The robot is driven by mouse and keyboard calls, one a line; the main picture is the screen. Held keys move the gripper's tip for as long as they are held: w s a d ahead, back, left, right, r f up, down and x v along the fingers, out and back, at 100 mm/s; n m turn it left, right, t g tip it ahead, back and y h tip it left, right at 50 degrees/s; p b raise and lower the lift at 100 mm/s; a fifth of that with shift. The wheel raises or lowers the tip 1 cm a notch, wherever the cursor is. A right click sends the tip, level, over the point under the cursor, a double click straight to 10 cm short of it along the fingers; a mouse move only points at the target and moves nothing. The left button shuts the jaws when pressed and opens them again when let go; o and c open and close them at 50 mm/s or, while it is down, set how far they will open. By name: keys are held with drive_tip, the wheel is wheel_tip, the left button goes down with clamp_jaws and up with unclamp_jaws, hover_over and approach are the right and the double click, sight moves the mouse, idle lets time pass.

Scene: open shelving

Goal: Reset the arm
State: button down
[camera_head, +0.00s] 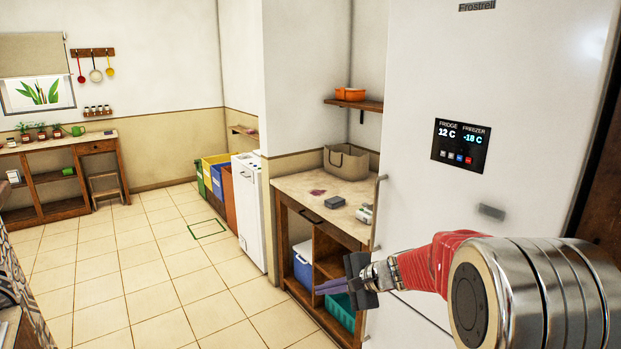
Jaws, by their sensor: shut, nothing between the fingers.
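My arm, with a red section and a large metal joint, reaches in from the right edge of the head view, in front of the white fridge (440,60). My gripper (320,289) points left, with its dark fingers together and nothing between them. In the picture it overlaps the open wooden shelving under the counter (325,245); I cannot tell how far apart they are. Part of the shelving and the fridge's lower part are hidden behind the arm.
The counter holds a beige basket (346,160) and a grey box (335,202). A blue-and-white cooler (302,265) and a teal bin (341,312) sit below. An orange pot (350,94) stands on a wall shelf. The tiled floor (130,265) at left is largely clear.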

drive_tip(key=s+d+r+n+h, duration=0.2)
drive_tip(key=s+d+n+h, duration=0.1)
drive_tip(key=s, duration=0.9)
drive_tip(key=s+d+r+n+h, duration=0.3)
drive_tip(key=s+d+n, duration=0.2)
drive_tip(key=s, duration=0.7)
drive_tip(key=s+d+r+n+h, duration=0.2)
drive_tip(key=s+n, duration=0.3)
drive_tip(key=s, duration=0.7)
drive_tip(key=shift+s+d+r+g+h, duration=0.25)
drive_tip(key=shift+d+r+g+h, duration=0.15)
drive_tip(key=shift+d+r, duration=0.4)
